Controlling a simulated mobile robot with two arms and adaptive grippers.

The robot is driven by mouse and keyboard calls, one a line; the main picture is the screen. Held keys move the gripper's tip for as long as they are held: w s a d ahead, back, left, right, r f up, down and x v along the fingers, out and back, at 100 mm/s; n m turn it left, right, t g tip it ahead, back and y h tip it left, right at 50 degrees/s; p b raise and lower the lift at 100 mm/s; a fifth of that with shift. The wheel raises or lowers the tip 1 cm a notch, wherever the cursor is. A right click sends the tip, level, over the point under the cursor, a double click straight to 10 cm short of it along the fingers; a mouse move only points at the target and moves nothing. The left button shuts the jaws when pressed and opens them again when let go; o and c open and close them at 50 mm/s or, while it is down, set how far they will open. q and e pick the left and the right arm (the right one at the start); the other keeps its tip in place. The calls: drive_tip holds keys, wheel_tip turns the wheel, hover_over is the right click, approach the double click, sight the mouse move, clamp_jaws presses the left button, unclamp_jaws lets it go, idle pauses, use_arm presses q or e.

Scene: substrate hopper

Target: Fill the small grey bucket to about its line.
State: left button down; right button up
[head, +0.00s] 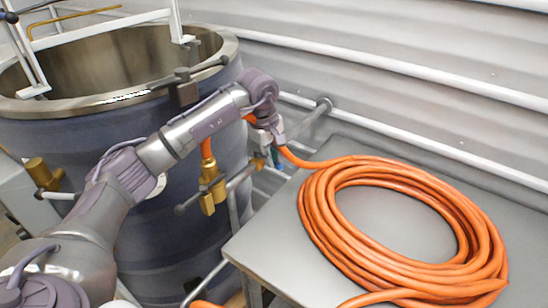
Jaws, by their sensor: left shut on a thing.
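No small grey bucket shows in the head view. My left arm reaches in from the lower left, across the front of a large dark blue vat (100,165) with a steel rim. My left gripper (276,136) points down beside the vat, near the table's far left corner. It is shut on the orange hose (345,285), which shows on both sides of it. The fingertips are small and partly hidden. The hose also hangs at a brass valve (211,188) on the vat's side. My right gripper is not in view.
The hose's large coil lies on a grey metal table (373,222) at the right. A second brass fitting (42,174) is at the vat's left. Pipes run along a corrugated wall (420,40) behind. The table's near left part is bare.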

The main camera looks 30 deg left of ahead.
use_arm(q)
drive_tip(key=m, duration=0.1)
drive_tip(key=s+m+b, duration=0.1)
drive_tip(key=shift+s+a+m, duration=0.1)
drive_tip(key=shift+a+m, duration=0.2)
drive_tip(key=c, duration=1.2)
unclamp_jaws()
drive_tip(key=r, duration=0.4)
drive_tip(key=s+r, duration=0.1)
drive_tip(key=r, duration=0.3)
drive_tip(key=s+a+r, duration=0.1)
drive_tip(key=r, duration=0.2)
drive_tip(key=shift+a+r, duration=0.1)
drive_tip(key=shift+r, duration=0.3)
